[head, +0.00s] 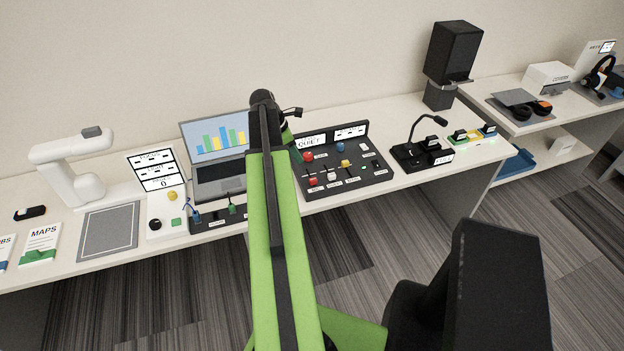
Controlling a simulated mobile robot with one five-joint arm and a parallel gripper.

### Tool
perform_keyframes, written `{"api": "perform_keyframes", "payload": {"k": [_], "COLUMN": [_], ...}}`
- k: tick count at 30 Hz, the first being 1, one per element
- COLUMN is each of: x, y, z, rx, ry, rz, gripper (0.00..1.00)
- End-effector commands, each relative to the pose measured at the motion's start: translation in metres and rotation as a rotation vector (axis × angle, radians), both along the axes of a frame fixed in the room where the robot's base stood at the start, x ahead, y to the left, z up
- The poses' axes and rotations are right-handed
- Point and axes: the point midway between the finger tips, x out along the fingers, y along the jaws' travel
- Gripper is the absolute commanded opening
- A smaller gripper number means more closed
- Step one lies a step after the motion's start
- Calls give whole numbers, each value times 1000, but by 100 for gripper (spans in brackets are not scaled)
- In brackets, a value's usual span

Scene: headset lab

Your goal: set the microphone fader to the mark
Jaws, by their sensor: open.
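The black control console (372,178) stands on the long white table, right of my arm. It carries several sliders with coloured caps: a red cap (312,182), a white cap (332,177) and a yellow cap (345,163). The small labels are too blurred to tell which one is the microphone fader, and its mark cannot be made out. My green arm reaches up the middle of the picture. My gripper (297,112) shows small and dark at its far end, open, above and left of the console, apart from the sliders. My arm hides the table just left of the console.
A laptop (220,182) stands behind my arm on the left. A black desk microphone unit (408,153) stands right of the console, with a tall black speaker (453,52) behind it. Bare tabletop shows between the console and microphone unit.

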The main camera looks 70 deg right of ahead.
Motion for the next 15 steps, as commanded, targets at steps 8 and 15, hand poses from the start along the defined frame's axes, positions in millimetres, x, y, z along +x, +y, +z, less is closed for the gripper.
{"api": "perform_keyframes", "payload": {"k": [8,15], "x": [-17,-33], "y": [-15,-28], "z": [-66,-116], "rx": [-1,-1], "ry": [0,0], "rz": [-2,-2], "gripper": [42,42]}}
